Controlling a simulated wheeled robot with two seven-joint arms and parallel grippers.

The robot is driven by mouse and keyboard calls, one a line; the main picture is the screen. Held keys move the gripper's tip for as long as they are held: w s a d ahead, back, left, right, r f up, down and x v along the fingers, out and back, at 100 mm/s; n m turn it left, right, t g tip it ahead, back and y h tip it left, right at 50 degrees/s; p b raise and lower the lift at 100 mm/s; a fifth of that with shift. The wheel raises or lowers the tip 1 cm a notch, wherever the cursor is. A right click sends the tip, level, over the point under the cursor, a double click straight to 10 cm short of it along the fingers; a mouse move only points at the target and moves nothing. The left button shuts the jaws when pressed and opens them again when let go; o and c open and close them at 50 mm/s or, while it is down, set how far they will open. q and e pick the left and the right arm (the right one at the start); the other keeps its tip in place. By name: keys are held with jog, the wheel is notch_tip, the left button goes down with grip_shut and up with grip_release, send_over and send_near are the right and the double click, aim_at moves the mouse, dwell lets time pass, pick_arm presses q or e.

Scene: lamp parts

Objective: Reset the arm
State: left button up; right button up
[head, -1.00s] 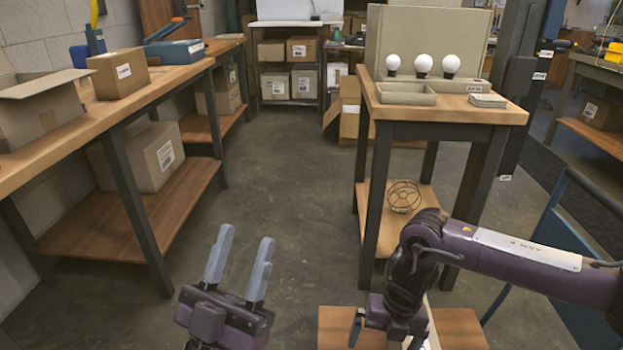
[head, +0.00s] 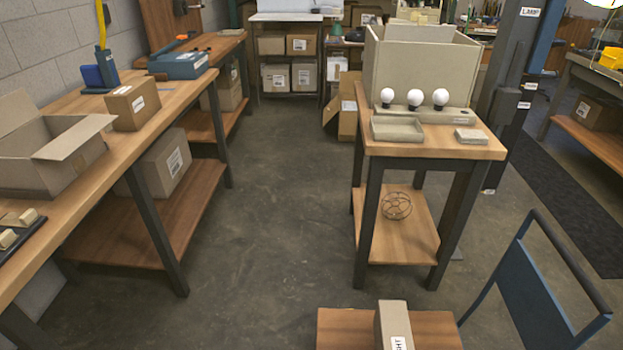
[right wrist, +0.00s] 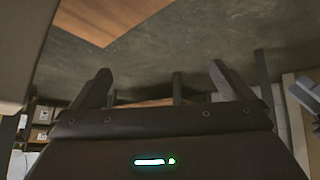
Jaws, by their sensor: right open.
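My right gripper (right wrist: 160,92) shows in the right wrist view with its two dark fingers spread apart. Nothing is between them. Neither of my grippers is in the head view. Three white bulbs (head: 414,98) stand upright in a row at the back of the small wooden table (head: 440,152). A shallow grey tray (head: 397,130) and a small flat stack (head: 471,136) lie in front of them. A round wire cage (head: 397,205) rests on the table's lower shelf.
A narrow cardboard box (head: 393,322) stands on a low wooden surface (head: 345,330) at the bottom. A blue cart handle (head: 530,285) is at the lower right. A long workbench (head: 75,190) with boxes lines the left. The floor (head: 270,200) between is clear.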

pick_arm(q)
jog(key=s+a+f+g+y+p, duration=0.1)
jog(key=s+a+g+p, duration=0.1)
jog(key=s, duration=0.8)
jog(key=s+a+f+g+y+p, duration=0.1)
jog(key=s+a+f+g+p, duration=0.1)
jog(key=s, duration=0.8)
jog(key=shift+s+a+g+p, duration=0.2)
jog(key=shift+a+g+p, duration=0.55)
jog(key=shift+a+g, duration=0.45)
pick_arm(e)
jog(key=s+d+f+m+g+h, duration=0.1)
jog(key=s+d, duration=0.3)
jog(key=s, duration=0.7)
jog(key=s+d+f+m+g+h, duration=0.2)
jog(key=s+d+f+m, duration=0.1)
jog(key=s, duration=0.8)
jog(key=s+d+f+m+g+h, duration=0.1)
jog(key=s+d+m, duration=0.3)
jog(key=s, duration=0.7)
jog(key=shift+d+f+h, duration=0.5)
jog(key=shift+f, duration=0.15)
